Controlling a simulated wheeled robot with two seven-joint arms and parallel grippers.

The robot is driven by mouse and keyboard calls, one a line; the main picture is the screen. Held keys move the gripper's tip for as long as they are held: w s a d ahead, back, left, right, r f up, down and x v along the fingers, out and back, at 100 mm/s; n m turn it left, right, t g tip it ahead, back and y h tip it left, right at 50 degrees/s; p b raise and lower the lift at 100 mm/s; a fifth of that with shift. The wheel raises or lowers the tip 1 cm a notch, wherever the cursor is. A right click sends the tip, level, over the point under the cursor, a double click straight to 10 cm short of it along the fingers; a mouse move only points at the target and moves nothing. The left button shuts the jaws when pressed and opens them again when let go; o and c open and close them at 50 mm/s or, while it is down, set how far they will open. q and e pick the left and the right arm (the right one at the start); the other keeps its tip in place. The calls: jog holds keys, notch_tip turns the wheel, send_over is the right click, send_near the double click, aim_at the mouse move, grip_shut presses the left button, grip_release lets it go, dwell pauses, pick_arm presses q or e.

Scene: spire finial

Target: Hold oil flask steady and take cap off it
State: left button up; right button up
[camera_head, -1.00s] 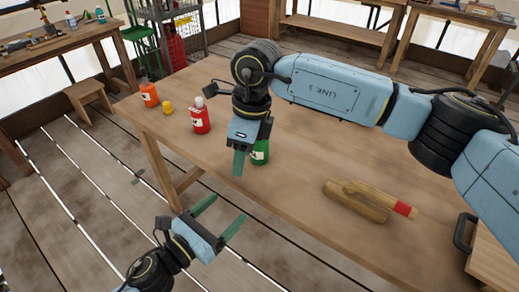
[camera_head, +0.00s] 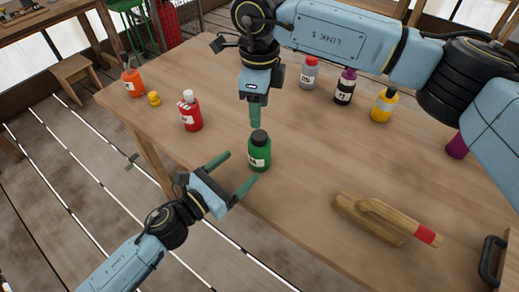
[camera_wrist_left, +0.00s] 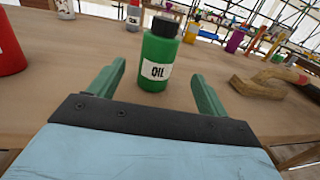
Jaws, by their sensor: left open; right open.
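The green oil flask (camera_head: 259,154) stands upright on the wooden table near its front edge, with a black cap (camera_head: 260,136) on top. In the left wrist view the flask (camera_wrist_left: 158,60) shows its white OIL label, and the black cap (camera_wrist_left: 165,26) is on it. My left gripper (camera_head: 238,171) is open in front of the flask, its fingers pointing toward it, one to each side in the wrist view. My right gripper (camera_head: 256,112) is above and just behind the cap, pointing down; its fingers overlap in this view. Neither gripper appears to hold anything.
A red bottle (camera_head: 190,112), a yellow piece (camera_head: 154,99) and an orange bottle (camera_head: 132,80) stand to the left. A grey bottle (camera_head: 309,73), a dark bottle (camera_head: 345,87) and a yellow bottle (camera_head: 384,105) stand behind. A wooden float (camera_head: 385,220) lies at right front.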

aim_at(260, 135)
pick_arm(q)
jog(key=x, duration=1)
jog(key=shift+w+d, duration=0.1)
jog(key=shift+w, duration=0.15)
pick_arm(e)
jog(key=shift+w, duration=0.1)
pick_arm(q)
jog(key=shift+c, duration=0.4)
pick_arm(e)
jog(key=shift+f, duration=0.1)
pick_arm(q)
grip_shut()
jog(key=shift+f, duration=0.1)
pick_arm(e)
jog(key=m, duration=1.3)
jog(key=shift+m, duration=0.3)
jog(key=m, duration=1.3)
jog(key=shift+f+m, duration=0.3)
jog(key=shift+f, duration=3.7)
